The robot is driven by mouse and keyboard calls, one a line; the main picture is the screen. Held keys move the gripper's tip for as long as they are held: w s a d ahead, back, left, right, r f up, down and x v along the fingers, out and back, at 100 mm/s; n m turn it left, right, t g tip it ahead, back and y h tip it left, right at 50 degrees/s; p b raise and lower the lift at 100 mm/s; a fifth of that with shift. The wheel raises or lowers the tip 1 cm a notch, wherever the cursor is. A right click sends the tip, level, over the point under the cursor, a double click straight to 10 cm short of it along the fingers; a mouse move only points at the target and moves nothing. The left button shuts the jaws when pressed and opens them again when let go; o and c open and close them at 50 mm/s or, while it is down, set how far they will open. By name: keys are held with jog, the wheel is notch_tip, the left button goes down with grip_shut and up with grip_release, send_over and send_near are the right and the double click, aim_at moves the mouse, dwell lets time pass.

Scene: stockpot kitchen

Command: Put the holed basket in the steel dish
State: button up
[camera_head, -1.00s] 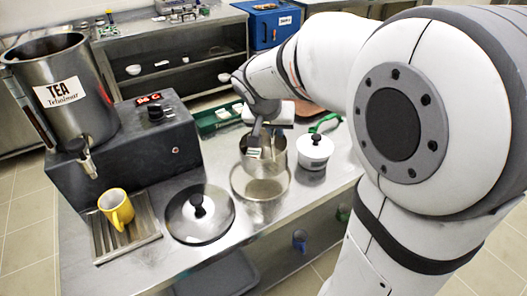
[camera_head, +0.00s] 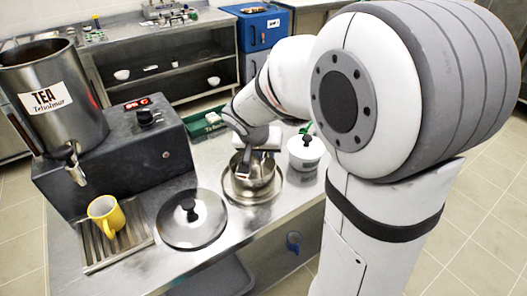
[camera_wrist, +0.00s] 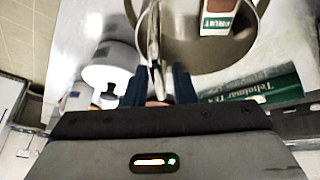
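The holed basket (camera_head: 262,181), a round steel vessel, is over the middle of the shallow steel dish (camera_head: 279,190). The dish rim shows around its lower part; I cannot tell whether the basket rests on the dish floor. Its holes are too small to make out. My gripper (camera_head: 246,156) is at the basket's far left side, pointing down. In the wrist view, my gripper's dark fingers (camera_wrist: 158,88) are on either side of the basket's thin steel edge, and the basket (camera_wrist: 185,62) opens beyond them.
A white lidded pot (camera_head: 305,152) stands close on the right. A steel lid with black knob (camera_head: 191,215) lies at left. A green box (camera_head: 204,126) is behind. A tea urn (camera_head: 52,95) and yellow mug (camera_head: 106,215) are further left. Bare counter lies in front.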

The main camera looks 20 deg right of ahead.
jog(key=shift+o, duration=0.6)
jog(key=shift+a+r, duration=0.1)
jog(key=shift+r, duration=0.2)
jog(key=v, duration=1.1)
jog(key=s+d+f+n+y, duration=0.1)
jog(key=s+f+n, duration=0.1)
jog(key=s, duration=0.6)
jog(key=s+d+f+n+g+y, duration=0.1)
jog(key=s+f+n+y, duration=0.1)
jog(key=s+f, duration=0.3)
jog(key=s+n, duration=0.1)
jog(key=s, duration=0.1)
jog(key=shift+s+g+y, duration=0.3)
jog(key=shift+s, duration=0.05)
